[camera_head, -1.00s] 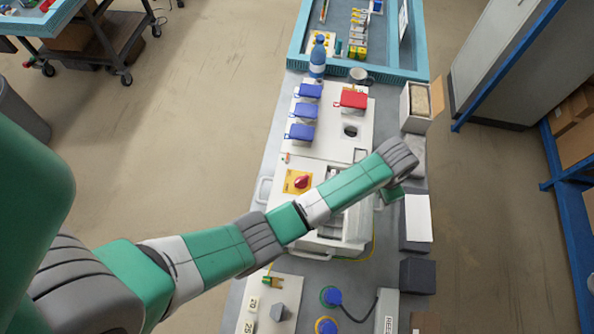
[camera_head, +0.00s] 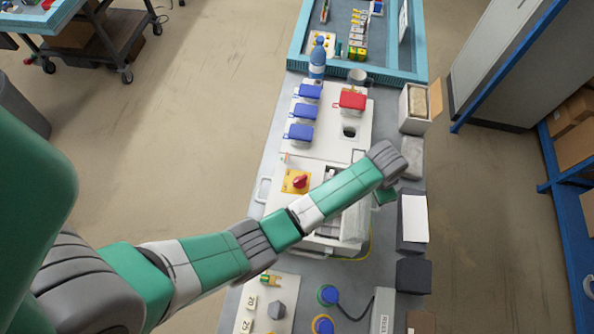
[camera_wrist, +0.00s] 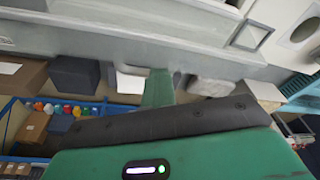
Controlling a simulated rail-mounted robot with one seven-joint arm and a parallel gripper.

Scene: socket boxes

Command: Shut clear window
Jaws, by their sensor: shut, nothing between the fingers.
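A white socket box (camera_head: 325,243) stands at the middle of the bench in the head view, partly hidden by my arm. A pale, see-through panel (camera_head: 355,222) shows at its right side; it looks like the clear window, but its exact angle is hard to tell. My gripper (camera_head: 385,196) is just right of the box, mostly hidden under my wrist. In the wrist view my gripper (camera_wrist: 159,78) is shut and empty, its green fingers pointing toward the bench edge. I cannot tell whether it touches the panel.
Blue-covered sockets (camera_head: 304,111), a red-covered socket (camera_head: 352,100) and a yellow plate with a red knob (camera_head: 297,181) are on the bench. Grey and white blocks and bins (camera_head: 413,222) line its right edge. A cable (camera_head: 352,312) lies near the front. Open floor lies on both sides.

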